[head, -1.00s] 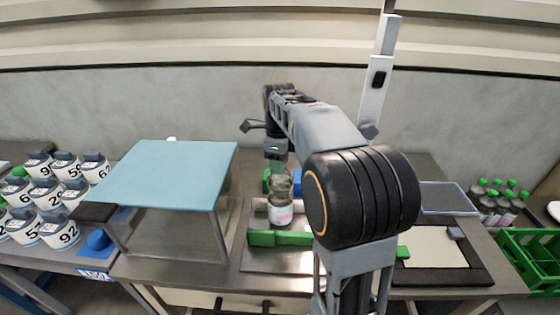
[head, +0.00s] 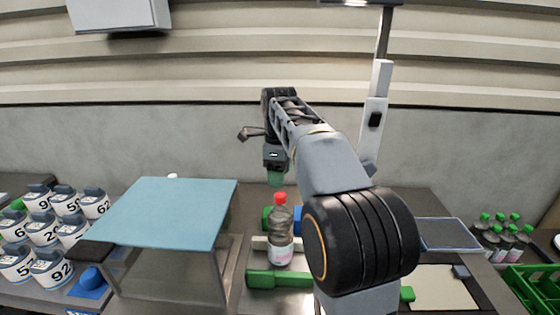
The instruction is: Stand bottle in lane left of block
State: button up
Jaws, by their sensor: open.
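A clear bottle (head: 281,236) with a red cap and a pinkish label stands upright on the metal tray of the machine, behind a long green bar (head: 278,279). A blue block (head: 298,220) shows partly behind the bottle on its right, and a small green piece (head: 266,218) shows on its left. My gripper (head: 277,180) hangs above and slightly behind the bottle, apart from its cap. It is open and empty; its fingertips are small and hard to make out. My arm hides what lies right of the bottle, so I cannot tell the lane edges there.
A box with a blue top (head: 165,208) stands close on the left. Green-capped bottles (head: 503,235) and a green crate (head: 525,285) are at the right. A cream panel (head: 440,287) lies right of my arm.

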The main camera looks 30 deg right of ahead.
jog(key=s+a+f+n+t, duration=0.2)
jog(key=s+a+f+n, duration=0.2)
jog(key=n, duration=0.9)
jog(key=s+a+f+n+t, duration=0.2)
jog(key=s+a+f+n, duration=0.3)
jog(key=s+f+n, duration=0.4)
jog(key=s+n, duration=0.3)
jog(key=n, duration=0.1)
jog(key=shift+s, duration=0.1)
